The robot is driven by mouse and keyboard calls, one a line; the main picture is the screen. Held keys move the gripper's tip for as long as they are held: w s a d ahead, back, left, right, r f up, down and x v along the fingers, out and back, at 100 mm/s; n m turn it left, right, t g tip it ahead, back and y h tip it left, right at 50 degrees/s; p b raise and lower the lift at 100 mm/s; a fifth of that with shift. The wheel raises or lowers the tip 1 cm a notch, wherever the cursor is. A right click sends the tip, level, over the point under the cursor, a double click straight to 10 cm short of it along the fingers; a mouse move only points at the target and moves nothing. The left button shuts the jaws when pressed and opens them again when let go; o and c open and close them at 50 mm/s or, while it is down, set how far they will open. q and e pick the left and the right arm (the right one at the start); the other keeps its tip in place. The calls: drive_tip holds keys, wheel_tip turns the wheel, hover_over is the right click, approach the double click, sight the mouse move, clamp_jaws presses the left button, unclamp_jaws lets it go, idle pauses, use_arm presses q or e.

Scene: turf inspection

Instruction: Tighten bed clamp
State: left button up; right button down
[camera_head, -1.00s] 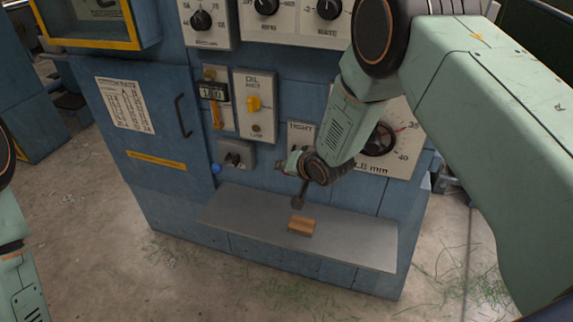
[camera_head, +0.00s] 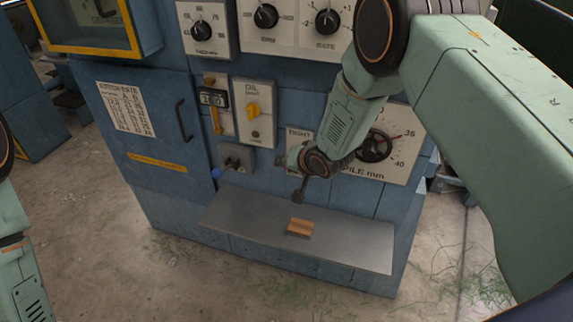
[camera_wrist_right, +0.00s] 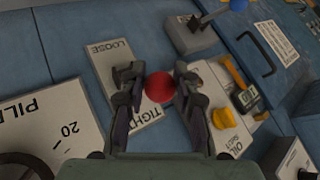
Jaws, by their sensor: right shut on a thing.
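The bed clamp's plate reads TIGHT and LOOSE; its TIGHT end (camera_head: 299,134) shows in the head view, and the whole plate (camera_wrist_right: 107,62) shows in the right wrist view. A red ball knob (camera_wrist_right: 159,87) sits over that plate. My right gripper (camera_head: 284,161) is at the plate in the head view. In the right wrist view its two fingers (camera_wrist_right: 158,82) are shut on the red knob, one on each side. The clamp's lever is hidden behind the knob and my wrist. My left arm shows only at the left edge, with its gripper out of view.
A grey shelf (camera_head: 350,250) juts out below, with a wooden block (camera_head: 299,228) on it. A yellow oil switch (camera_head: 253,110), a blue-tipped lever (camera_head: 217,172) and a pile dial (camera_head: 374,146) surround the clamp. A cabinet door handle (camera_head: 183,120) is farther left.

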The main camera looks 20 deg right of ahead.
drive_tip(key=shift+w+d+r, duration=0.15)
drive_tip(key=shift+w+r, duration=0.35)
drive_tip(key=shift+r, duration=0.15)
drive_tip(key=c, duration=1.3)
unclamp_jaws()
drive_tip(key=shift+o, duration=1.3)
drive_tip(key=shift+d+f, duration=0.1)
drive_tip(key=shift+d, duration=0.05)
drive_tip(key=shift+o, duration=0.3)
drive_tip(key=shift+s+f, duration=0.1)
drive_tip(key=shift+s, duration=0.05)
drive_tip(key=shift+f, duration=0.1)
drive_tip(key=shift+s+a, duration=0.1)
drive_tip(key=shift+a, duration=0.1)
drive_tip(key=v, duration=1.2)
drive_tip(key=shift+d, duration=0.15)
